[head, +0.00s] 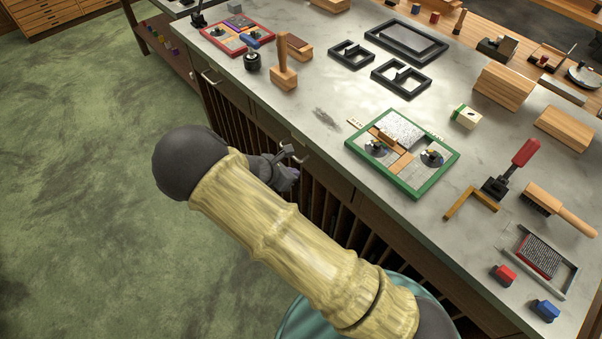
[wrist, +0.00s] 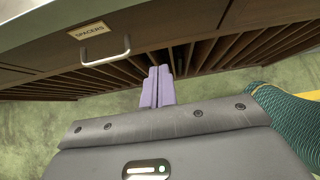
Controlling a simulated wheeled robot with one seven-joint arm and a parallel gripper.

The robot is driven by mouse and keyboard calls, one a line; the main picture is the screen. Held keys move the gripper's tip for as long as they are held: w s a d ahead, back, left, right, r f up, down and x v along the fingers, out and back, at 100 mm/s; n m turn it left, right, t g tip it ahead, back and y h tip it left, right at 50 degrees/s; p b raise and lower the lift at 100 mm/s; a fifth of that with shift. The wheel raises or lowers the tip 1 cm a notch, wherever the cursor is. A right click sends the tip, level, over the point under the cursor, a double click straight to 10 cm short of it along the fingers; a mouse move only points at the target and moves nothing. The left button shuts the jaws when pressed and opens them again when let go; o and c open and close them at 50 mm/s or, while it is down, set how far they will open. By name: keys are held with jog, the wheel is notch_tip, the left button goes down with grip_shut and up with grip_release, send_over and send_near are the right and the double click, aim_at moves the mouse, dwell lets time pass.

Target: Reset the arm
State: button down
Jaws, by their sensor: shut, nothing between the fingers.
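My gripper shows in the wrist view as two pale purple fingers (wrist: 158,88) pressed together with nothing between them. In the head view my gripper (head: 292,172) is small and partly hidden behind my own wrist, beside the front of the workbench and below the level of its top. My arm stretches from the lower right toward the upper left over the green floor.
The workbench (head: 330,118) carries a green-framed tray (head: 419,187), a red-framed tray (head: 212,38), a wooden mallet (head: 284,72), dark frames and a brush (head: 540,200). A drawer handle (wrist: 105,50) and slatted rack face my gripper. The green floor (head: 80,180) at left is clear.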

jog(key=shift+s+a+r, duration=0.2)
jog(key=shift+a+r, duration=0.05)
jog(key=shift+r, duration=0.05)
dwell(0.4)
jog(key=s+d+r+m+g+y, duration=0.2)
jog(key=s+d+r+m+y, duration=0.1)
jog(key=s+d+r+m, duration=0.5)
jog(key=s+d+r+m+g+y, duration=0.1)
jog(key=s+d+r+m+y, duration=0.2)
jog(key=m, duration=1.6)
jog(key=s+d+r, duration=0.4)
jog(key=d+r, duration=0.4)
jog(key=d, duration=0.3)
jog(key=shift+s+r+g+p, duration=0.2)
jog(key=shift+s+g+p, duration=0.1)
jog(key=shift+s+g, duration=0.1)
